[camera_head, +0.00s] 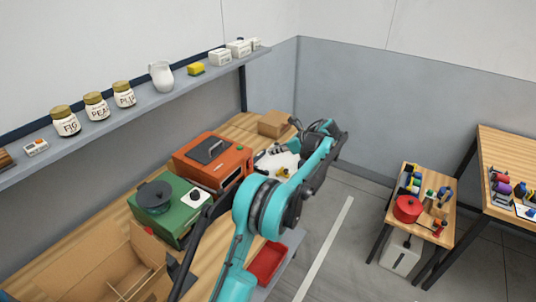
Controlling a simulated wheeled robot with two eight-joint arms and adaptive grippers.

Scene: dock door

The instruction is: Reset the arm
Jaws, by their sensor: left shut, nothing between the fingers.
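My left arm, teal and black, rises from the bottom middle and reaches toward the far end of the workbench (245,128). My left gripper (298,124) is at the arm's far end, small and dark, partly hidden by my own wrist. It is shut with nothing in it, beside a cardboard box (273,123) in the picture; I cannot tell its height above the bench. My right gripper is not in view.
The bench holds an orange machine (215,160), a green machine (166,209) and an open cardboard box (95,267). A wall shelf (140,107) carries labelled jars and a white jug (161,75). A red bin (267,263) sits low beside the bench. Tables stand right, beyond open floor.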

